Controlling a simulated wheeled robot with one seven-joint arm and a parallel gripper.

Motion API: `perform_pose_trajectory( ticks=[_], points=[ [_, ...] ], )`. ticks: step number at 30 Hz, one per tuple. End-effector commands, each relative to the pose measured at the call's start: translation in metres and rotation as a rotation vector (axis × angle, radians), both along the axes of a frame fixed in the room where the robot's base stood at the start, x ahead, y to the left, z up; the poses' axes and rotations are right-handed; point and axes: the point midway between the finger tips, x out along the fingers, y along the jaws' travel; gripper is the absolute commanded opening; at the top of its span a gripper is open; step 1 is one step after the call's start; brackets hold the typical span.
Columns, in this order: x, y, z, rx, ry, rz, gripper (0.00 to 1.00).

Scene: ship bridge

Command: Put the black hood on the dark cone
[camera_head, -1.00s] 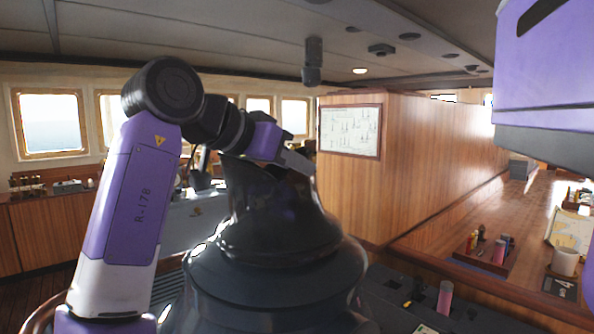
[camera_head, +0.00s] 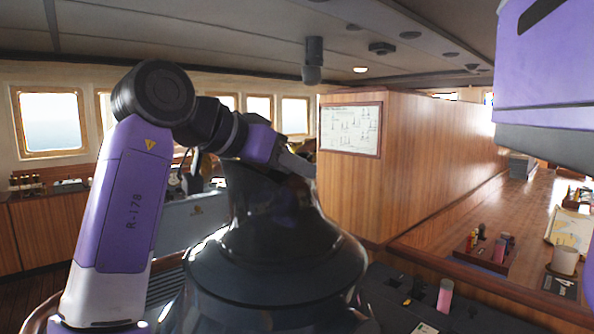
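A large glossy dark cone (camera_head: 275,288) with a wide round base stands in the centre of the head view. A black, narrower bell-shaped part (camera_head: 272,210), which looks like the black hood, is at its top. The two dark surfaces merge, so I cannot tell whether the hood rests on the cone or is apart from it. My gripper (camera_head: 298,164) is at the top of this dark part, reaching in from the left. One grey finger shows against it. The other finger and any contact are hidden, so its grip cannot be read.
A wooden partition (camera_head: 450,150) with a framed chart stands behind, to the right. A wooden counter at right bears a small tray (camera_head: 484,258) of items and a mug (camera_head: 565,261). A dark console (camera_head: 395,285) with a pink cylinder (camera_head: 445,296) lies right of the cone.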

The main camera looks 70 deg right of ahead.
Motion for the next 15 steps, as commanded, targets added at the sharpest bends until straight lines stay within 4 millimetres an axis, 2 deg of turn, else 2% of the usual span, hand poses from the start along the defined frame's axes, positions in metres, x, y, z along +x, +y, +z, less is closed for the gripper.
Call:
perform_pose_trajectory(
  ticks=[9,15],
  points=[
    [0.022,0.053,0.026,0.0,-0.001,0.003,0.34],
    [0.032,0.079,0.041,0.0,0.0,0.001,0.34]
  ],
)
